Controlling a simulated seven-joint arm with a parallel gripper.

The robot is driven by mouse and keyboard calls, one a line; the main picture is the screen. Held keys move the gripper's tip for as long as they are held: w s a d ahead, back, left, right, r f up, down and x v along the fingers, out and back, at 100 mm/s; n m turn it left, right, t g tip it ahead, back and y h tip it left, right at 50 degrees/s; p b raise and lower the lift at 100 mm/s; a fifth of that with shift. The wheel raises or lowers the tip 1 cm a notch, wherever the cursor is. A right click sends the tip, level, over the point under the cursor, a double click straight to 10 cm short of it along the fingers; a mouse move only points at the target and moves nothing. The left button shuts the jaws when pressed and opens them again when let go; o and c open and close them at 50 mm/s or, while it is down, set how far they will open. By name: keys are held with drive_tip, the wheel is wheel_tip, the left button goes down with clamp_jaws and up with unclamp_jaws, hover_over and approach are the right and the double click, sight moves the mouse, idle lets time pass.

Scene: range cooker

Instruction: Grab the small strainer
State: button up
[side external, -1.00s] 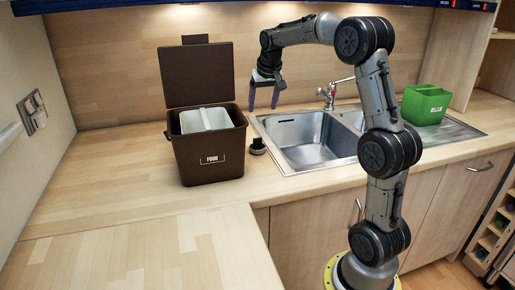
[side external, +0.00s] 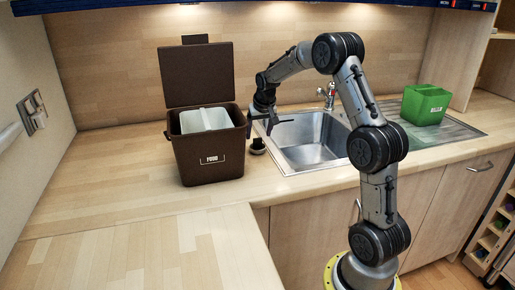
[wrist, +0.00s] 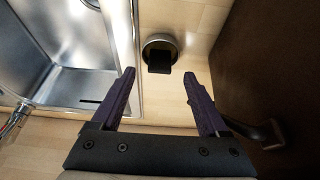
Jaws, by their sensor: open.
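The small strainer (side external: 258,146) is a small dark round piece with a raised black part. It sits on the wooden counter between the brown bin and the sink. In the wrist view the strainer (wrist: 160,44) lies just beyond my fingertips, roughly centred between them, its metal rim partly showing. My gripper (side external: 261,130) is open and empty, pointing down just above the strainer in the side view. In the wrist view my gripper (wrist: 159,75) shows two purple fingers spread apart, with nothing between the pads.
The brown bin (side external: 210,163) with its lid up stands close on the left of my gripper. The sink (side external: 310,140) with its tap (side external: 328,96) is close on the right. A green box (side external: 425,105) sits on the drainer. The counter's front left is clear.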

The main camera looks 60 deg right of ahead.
sight(258, 139)
drive_tip(key=x, duration=0.4)
drive_tip(key=shift+w+d+f, duration=0.1)
clamp_jaws()
